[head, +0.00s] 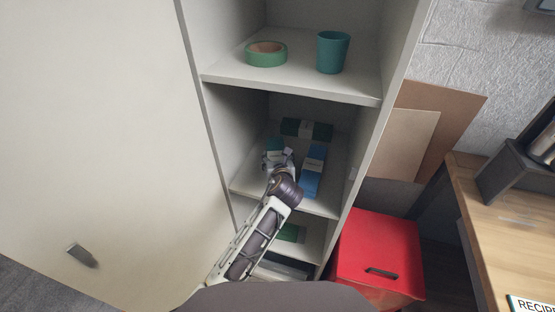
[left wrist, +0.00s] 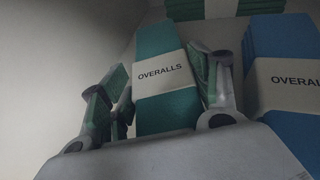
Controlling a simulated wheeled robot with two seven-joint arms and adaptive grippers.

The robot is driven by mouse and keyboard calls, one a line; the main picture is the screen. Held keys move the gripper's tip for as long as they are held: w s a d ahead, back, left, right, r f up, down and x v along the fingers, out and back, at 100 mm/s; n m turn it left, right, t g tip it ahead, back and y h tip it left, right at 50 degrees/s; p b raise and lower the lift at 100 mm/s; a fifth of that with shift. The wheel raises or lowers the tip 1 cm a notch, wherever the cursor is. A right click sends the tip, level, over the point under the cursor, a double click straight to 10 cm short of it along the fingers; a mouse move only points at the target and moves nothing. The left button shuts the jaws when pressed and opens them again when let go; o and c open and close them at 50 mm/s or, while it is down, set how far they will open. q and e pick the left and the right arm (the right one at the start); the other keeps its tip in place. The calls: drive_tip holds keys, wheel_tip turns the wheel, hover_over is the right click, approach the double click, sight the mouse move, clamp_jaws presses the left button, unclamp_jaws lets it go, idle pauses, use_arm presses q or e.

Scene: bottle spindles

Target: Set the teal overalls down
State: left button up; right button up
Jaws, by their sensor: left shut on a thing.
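The teal overalls are a folded bundle with a white band reading OVERALLS, seen in the left wrist view (left wrist: 162,50). In the head view the teal overalls (head: 274,143) show only in part behind my gripper. My left gripper (left wrist: 160,95) is shut on the teal overalls, with a finger on each side of them. In the head view my left gripper (head: 276,160) reaches into the middle shelf (head: 322,206) of the cabinet. I cannot tell whether the bundle touches the shelf. My right gripper is not in view.
Blue overalls (head: 312,172) lie just right of the teal ones, and a dark green bundle (head: 307,129) lies behind. The upper shelf (head: 290,82) holds green tape (head: 266,54) and a teal cup (head: 332,52). A red bin (head: 380,250) stands right of the cabinet.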

use_arm(q)
drive_tip(key=o, duration=1.2)
drive_tip(key=shift+c, duration=0.2)
drive_tip(key=v, duration=1.2)
